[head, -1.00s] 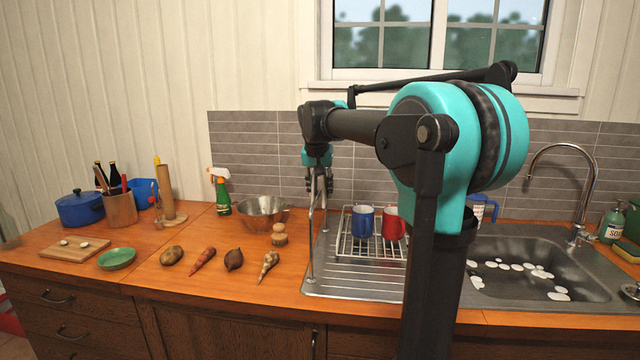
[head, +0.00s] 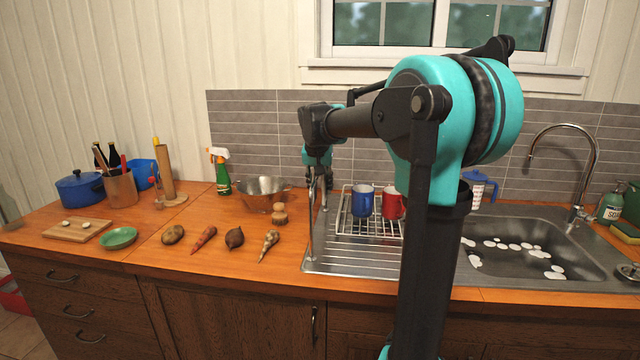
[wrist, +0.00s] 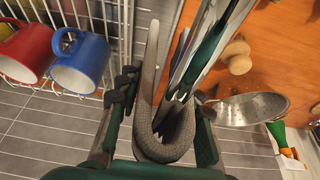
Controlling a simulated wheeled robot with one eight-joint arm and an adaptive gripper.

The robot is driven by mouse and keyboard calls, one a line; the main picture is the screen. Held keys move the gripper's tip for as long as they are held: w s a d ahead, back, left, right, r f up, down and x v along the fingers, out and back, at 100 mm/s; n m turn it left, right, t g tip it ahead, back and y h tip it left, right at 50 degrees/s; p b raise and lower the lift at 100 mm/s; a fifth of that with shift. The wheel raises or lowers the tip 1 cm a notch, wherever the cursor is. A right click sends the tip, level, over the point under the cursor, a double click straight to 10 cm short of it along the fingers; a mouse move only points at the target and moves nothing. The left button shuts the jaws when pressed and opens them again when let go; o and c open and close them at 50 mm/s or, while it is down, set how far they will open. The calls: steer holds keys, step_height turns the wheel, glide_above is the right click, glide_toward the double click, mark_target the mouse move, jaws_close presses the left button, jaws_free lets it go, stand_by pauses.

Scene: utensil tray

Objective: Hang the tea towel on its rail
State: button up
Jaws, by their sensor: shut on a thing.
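My gripper (head: 318,176) points down above the left part of the metal drainboard. In the wrist view its fingers close on a bent fold of grey, textured cloth, the tea towel (wrist: 165,143). The towel's sides run away from the fold; pale and dark green strips (wrist: 208,48) show beyond it, and I cannot tell which belong to towel or rail.
A dish rack with a blue mug (head: 362,200) and a red mug (head: 391,203) stands close right. A metal bowl (head: 262,193), a wooden figure-like item (head: 280,213) and several vegetables lie left. A spray bottle (head: 220,172) stands behind. The sink (head: 540,262) is right.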

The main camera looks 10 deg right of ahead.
steer(key=o, duration=1.3)
steer(key=shift+c, duration=0.2)
